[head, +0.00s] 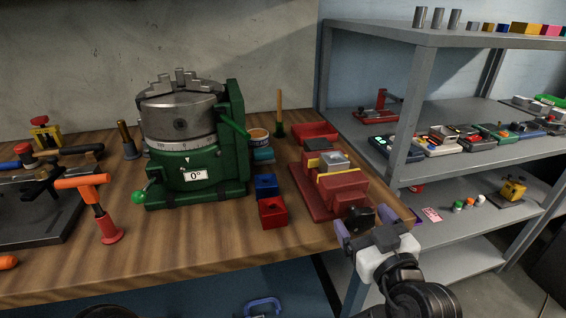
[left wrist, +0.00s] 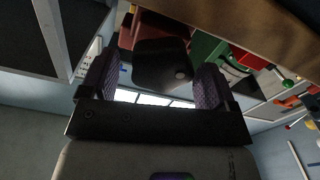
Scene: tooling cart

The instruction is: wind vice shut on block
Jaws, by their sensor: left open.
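The red vice (head: 318,200) sits at the right front of the wooden bench. A grey metal block (head: 333,160) lies between its yellow-edged jaws; whether the jaws touch it I cannot tell. The vice's black crank knob (head: 359,217) faces the bench's right front corner. My left gripper (head: 375,222) is open at the knob, with one purple finger on either side. In the left wrist view the black knob (left wrist: 160,62) shows between the spread fingers of the gripper (left wrist: 161,70), with gaps visible at its sides. My right gripper is not in view.
A green rotary table with a chuck (head: 183,130) stands left of the vice. Blue (head: 266,186) and red (head: 273,212) small blocks lie between them. A grey shelf rack (head: 403,100) stands close on the right. The front bench strip is clear.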

